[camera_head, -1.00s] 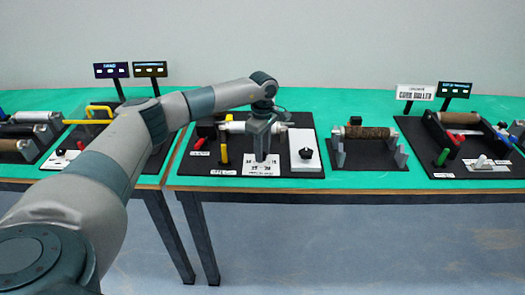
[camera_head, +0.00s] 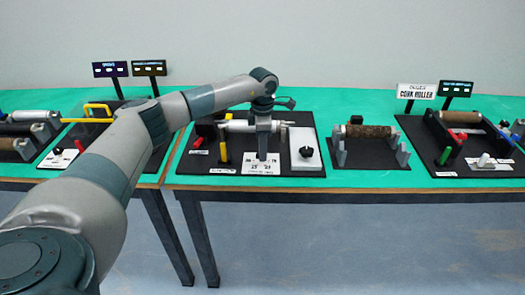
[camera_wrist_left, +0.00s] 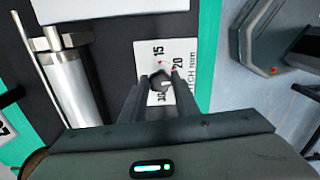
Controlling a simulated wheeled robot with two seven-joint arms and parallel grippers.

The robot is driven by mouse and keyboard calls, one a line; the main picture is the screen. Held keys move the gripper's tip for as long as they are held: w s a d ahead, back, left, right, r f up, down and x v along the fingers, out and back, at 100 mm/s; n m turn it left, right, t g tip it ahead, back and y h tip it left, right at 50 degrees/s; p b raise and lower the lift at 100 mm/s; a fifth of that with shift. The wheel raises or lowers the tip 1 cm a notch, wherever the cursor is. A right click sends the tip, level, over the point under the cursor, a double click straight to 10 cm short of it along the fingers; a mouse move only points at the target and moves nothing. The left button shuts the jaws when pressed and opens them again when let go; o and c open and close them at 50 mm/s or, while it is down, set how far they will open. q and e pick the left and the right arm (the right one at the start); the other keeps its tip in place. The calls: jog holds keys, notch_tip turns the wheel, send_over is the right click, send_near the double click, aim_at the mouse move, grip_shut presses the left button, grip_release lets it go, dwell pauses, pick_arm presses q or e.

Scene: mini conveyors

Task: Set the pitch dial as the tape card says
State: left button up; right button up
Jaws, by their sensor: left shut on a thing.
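The pitch dial is a black knob (camera_wrist_left: 160,82) on a white scale plate (camera_wrist_left: 185,52) in the left wrist view. The plate is printed 10, 15, 20 and "PITCH mm". My left gripper (camera_wrist_left: 160,77) has one finger on each side of the knob and is shut on it. I cannot tell for sure which mark the knob points at. In the head view my left gripper (camera_head: 263,152) reaches down to the white plate (camera_head: 270,170) at the front of the middle unit; it hides the knob there. I cannot make out a tape card. My right gripper is out of view.
A white box with a black knob (camera_head: 307,152) stands right of the gripper. A yellow lever (camera_head: 223,154) and red handle (camera_head: 197,142) stand to its left. A metal roller (camera_wrist_left: 72,85) lies beside the dial. A sign reading "CORK ROLLER" (camera_head: 416,91) stands behind the units at right.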

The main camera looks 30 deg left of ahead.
pick_arm(q)
jog(key=shift+n, duration=0.9)
jog(key=n, duration=0.2)
jog(key=shift+w+a+n, duration=0.1)
jog(key=shift+n, duration=0.2)
jog(key=shift+r+n, duration=0.1)
jog(key=shift+n, duration=0.2)
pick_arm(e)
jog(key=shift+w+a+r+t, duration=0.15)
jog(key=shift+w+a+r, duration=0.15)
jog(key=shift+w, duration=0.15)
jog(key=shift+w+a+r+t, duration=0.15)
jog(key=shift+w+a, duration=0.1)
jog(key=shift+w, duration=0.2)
pick_arm(q)
jog(key=o, duration=1)
jog(key=shift+o, duration=0.2)
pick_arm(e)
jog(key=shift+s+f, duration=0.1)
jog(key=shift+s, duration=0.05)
